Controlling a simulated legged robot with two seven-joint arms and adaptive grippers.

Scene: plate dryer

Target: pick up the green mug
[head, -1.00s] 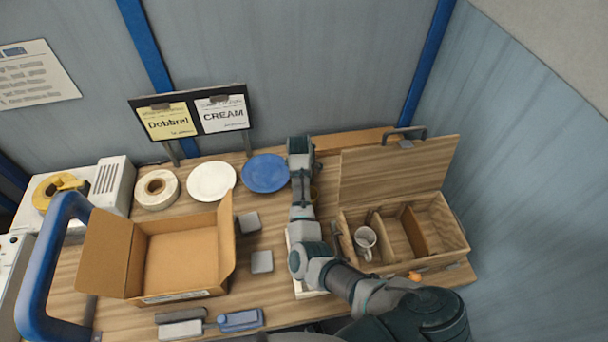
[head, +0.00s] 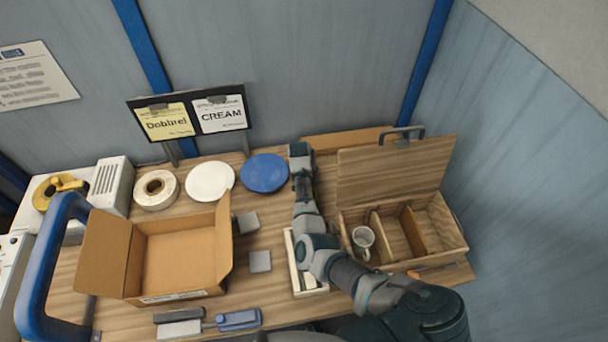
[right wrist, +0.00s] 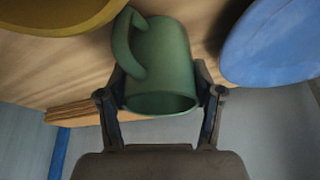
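The green mug (right wrist: 163,65) fills the middle of the right wrist view, its rim facing my gripper and its handle at the upper left. My right gripper (right wrist: 160,88) has one finger against each side of the mug and looks shut on it. I cannot tell whether the mug touches the table. In the head view my right arm reaches over the table beside the blue plate (head: 264,173), which also shows in the right wrist view (right wrist: 280,45). The arm hides the green mug there. My left gripper is not in view.
A cardboard box (head: 181,256) stands open on the left. A wooden divided box (head: 445,255) on the right holds a white mug (head: 363,240). A white plate (head: 210,182) and tape roll (head: 156,190) lie behind. A white tray (head: 297,282) is partly under my arm.

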